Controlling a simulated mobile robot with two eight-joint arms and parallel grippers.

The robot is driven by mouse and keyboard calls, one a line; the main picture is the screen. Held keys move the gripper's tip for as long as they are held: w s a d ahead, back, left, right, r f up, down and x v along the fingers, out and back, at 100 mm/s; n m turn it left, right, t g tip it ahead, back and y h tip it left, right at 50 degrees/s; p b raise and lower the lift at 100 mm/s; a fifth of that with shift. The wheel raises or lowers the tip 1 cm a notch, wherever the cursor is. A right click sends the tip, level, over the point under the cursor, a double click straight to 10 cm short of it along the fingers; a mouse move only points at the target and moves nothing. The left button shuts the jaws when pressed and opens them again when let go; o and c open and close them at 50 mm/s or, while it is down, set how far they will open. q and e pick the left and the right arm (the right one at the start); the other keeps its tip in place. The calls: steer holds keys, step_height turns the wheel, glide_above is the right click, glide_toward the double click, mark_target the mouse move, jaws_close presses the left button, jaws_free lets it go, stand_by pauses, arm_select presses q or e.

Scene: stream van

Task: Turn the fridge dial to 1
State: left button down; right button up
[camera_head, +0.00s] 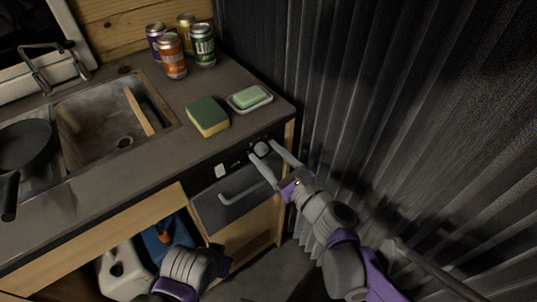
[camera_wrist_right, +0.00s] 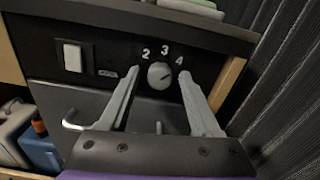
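The fridge dial (camera_head: 262,149) is a small round light knob on the dark panel at the counter's right front. In the right wrist view the dial (camera_wrist_right: 159,76) shows the numbers 2, 3 and 4 around its top; a 1 is not visible. A thin dark mark is on its face, but I cannot tell surely which number it points to. My right gripper (camera_head: 263,151) is open, with one finger on each side of the dial. It also shows in the wrist view (camera_wrist_right: 159,74); contact with the knob is unclear. Of my left arm only grey and purple links show.
A white switch (camera_wrist_right: 72,57) sits left of the dial. Below is the fridge front with a bar handle (camera_head: 238,193). A sponge (camera_head: 208,117) and soap on a dish (camera_head: 250,97) lie on the counter above. A corrugated dark wall (camera_head: 390,110) stands close on the right.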

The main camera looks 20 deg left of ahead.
jaws_close()
